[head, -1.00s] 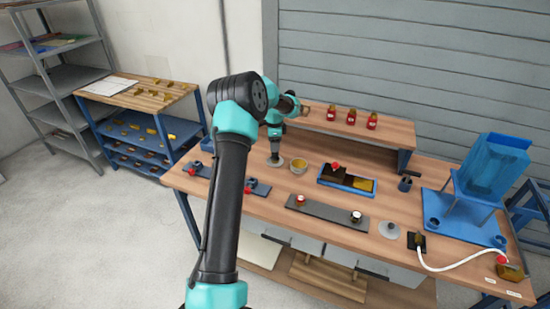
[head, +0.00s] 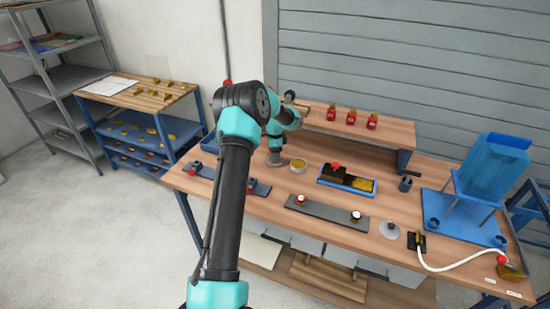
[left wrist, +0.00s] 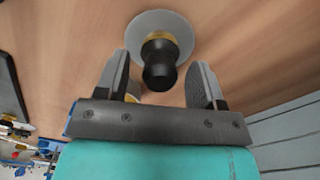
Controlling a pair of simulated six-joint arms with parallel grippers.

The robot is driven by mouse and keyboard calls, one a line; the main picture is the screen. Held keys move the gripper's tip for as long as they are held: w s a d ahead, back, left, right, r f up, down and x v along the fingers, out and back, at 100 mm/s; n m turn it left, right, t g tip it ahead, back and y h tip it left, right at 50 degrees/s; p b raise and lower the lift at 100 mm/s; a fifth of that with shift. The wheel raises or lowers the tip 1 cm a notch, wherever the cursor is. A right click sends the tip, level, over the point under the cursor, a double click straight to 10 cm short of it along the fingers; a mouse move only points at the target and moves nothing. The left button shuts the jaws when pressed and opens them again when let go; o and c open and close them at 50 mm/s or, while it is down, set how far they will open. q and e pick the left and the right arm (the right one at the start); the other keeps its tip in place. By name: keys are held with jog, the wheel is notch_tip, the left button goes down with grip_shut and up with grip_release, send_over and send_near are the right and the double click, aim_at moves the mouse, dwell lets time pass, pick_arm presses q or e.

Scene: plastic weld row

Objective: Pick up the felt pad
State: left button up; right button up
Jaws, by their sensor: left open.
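A pale grey disc with a yellowish ring and a black knob, which I take to be the felt pad (left wrist: 176,20), lies on the wooden bench in the left wrist view. In the head view the pad (head: 271,162) shows only in part below my left gripper (head: 275,150). My left gripper (left wrist: 158,66) is open, with its fingers on either side of the black knob in the picture. I cannot tell whether either finger touches it. My right gripper is not in view.
A yellowish bowl (head: 299,167) stands close to the right of the pad. Further right are a blue tray (head: 347,188), a grey strip (head: 327,212) with two knobbed pieces, and another grey disc (head: 389,231). A raised shelf (head: 345,127) with red jars stands behind.

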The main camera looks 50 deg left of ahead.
pick_arm(q)
jog(key=c, duration=1.1)
jog(key=shift+o, duration=0.2)
jog(key=shift+r, duration=0.9)
jog(key=shift+s+d+r, duration=0.15)
jog(key=shift+d+r, duration=0.05)
jog(key=shift+r, duration=0.3)
jog(key=shift+s+d+r, duration=0.1)
jog(key=shift+d+r, duration=0.05)
jog(key=shift+r, duration=0.3)
jog(key=s+d+r, duration=0.1)
jog(key=s+d, duration=0.9)
jog(key=d, duration=0.1)
jog(key=shift+d+r, duration=0.15)
jog(key=shift+d, duration=0.05)
